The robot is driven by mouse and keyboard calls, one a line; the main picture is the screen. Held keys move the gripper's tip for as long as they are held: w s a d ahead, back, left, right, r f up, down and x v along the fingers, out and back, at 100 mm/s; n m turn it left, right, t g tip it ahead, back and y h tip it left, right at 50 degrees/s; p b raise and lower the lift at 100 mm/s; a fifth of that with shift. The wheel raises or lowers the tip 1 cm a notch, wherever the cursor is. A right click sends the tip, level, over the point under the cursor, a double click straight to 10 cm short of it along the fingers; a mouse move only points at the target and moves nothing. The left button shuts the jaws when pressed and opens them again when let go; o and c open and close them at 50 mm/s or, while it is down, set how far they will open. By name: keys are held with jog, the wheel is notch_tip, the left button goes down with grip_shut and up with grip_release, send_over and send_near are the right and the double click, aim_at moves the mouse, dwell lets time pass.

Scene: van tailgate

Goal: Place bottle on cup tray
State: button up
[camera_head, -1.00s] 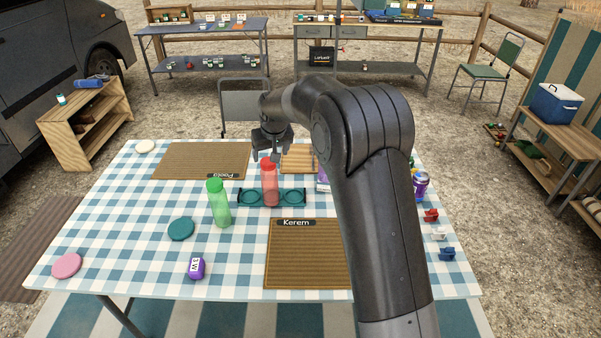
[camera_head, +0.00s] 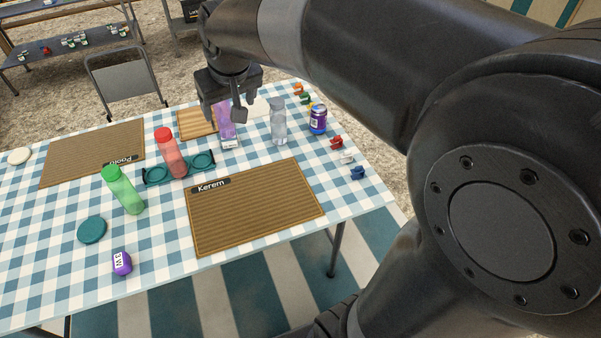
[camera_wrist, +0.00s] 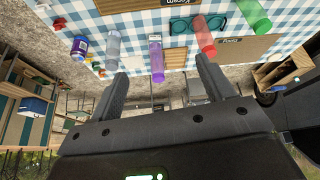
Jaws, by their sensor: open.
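My gripper (camera_head: 224,112) is open and empty above the far side of the table. In the wrist view its fingers (camera_wrist: 162,70) are spread, with a purple bottle (camera_wrist: 157,58) seen beyond the gap between them. In the head view the gripper partly covers this purple bottle (camera_head: 227,128). The teal cup tray (camera_head: 203,162) has a ring at each end. A red bottle (camera_head: 171,153) stands upright at its middle, between the end rings; its exact seat is hidden. A green bottle (camera_head: 122,189) stands left of the tray, and a clear grey bottle (camera_head: 278,124) stands right of the purple one.
Brown mats named Kerem (camera_head: 255,210) and Paola (camera_head: 85,155) lie on the checked table. A wooden board (camera_head: 195,124), teal disc (camera_head: 91,230), purple W3 piece (camera_head: 122,263), purple jar (camera_head: 318,119) and small coloured clips (camera_head: 347,158) are around. A chair (camera_head: 122,78) stands behind.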

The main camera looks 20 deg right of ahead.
jog(key=s+d+f+m, duration=0.1)
jog(key=s+d, duration=0.2)
jog(key=s, duration=0.7)
jog(key=s+d+f+m, duration=0.1)
jog(key=s+d, duration=0.3)
jog(key=s, duration=0.6)
jog(key=shift+s+f+h, duration=0.4)
jog(key=shift+f, duration=0.2)
